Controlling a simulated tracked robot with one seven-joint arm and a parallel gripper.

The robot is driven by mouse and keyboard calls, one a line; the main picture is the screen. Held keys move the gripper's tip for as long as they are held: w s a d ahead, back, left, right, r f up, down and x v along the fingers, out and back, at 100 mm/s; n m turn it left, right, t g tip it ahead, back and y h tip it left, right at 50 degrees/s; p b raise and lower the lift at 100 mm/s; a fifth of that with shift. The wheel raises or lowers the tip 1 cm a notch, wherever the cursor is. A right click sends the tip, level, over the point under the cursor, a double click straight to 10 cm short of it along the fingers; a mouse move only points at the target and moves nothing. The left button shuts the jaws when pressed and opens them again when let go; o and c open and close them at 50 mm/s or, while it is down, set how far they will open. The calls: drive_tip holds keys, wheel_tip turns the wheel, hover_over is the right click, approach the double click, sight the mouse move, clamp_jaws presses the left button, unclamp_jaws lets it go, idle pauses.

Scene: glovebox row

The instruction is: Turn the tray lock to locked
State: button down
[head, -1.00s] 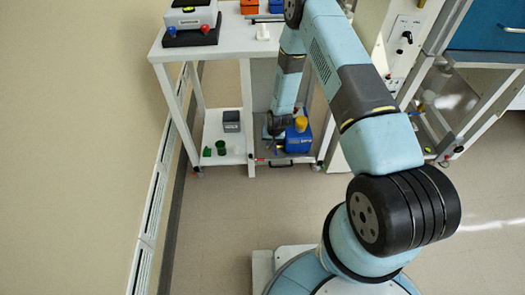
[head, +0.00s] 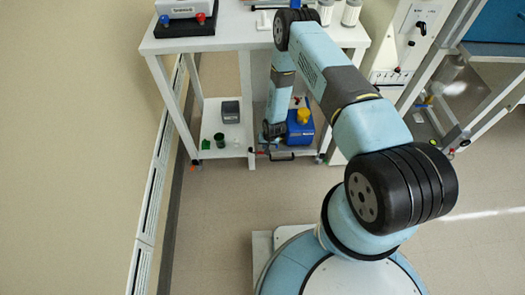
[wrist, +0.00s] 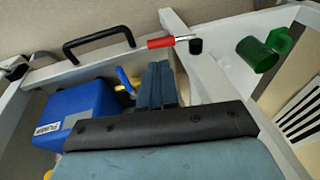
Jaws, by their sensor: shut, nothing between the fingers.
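The red-handled lever (wrist: 165,41) with a black end, which looks like the tray lock, sits at the front edge of the pull-out tray in the wrist view. Beside it, the tray's black bar handle (wrist: 98,39) shows. My gripper (wrist: 158,66) is shut and empty, a little apart from the lever in the picture. In the head view my gripper (head: 271,142) is low at the tray front, left of the blue canister (head: 299,131). The lever is too small there to tell its position.
The blue canister (wrist: 76,115) stands on the tray close to my gripper. A green cup (wrist: 260,55) lies or stands on the neighbouring shelf. A grey box (head: 231,112) is farther back there. The white table top (head: 235,34) is above; floor in front is clear.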

sight(262, 153)
drive_tip(key=x, duration=0.7)
drive_tip(key=shift+f, duration=0.15)
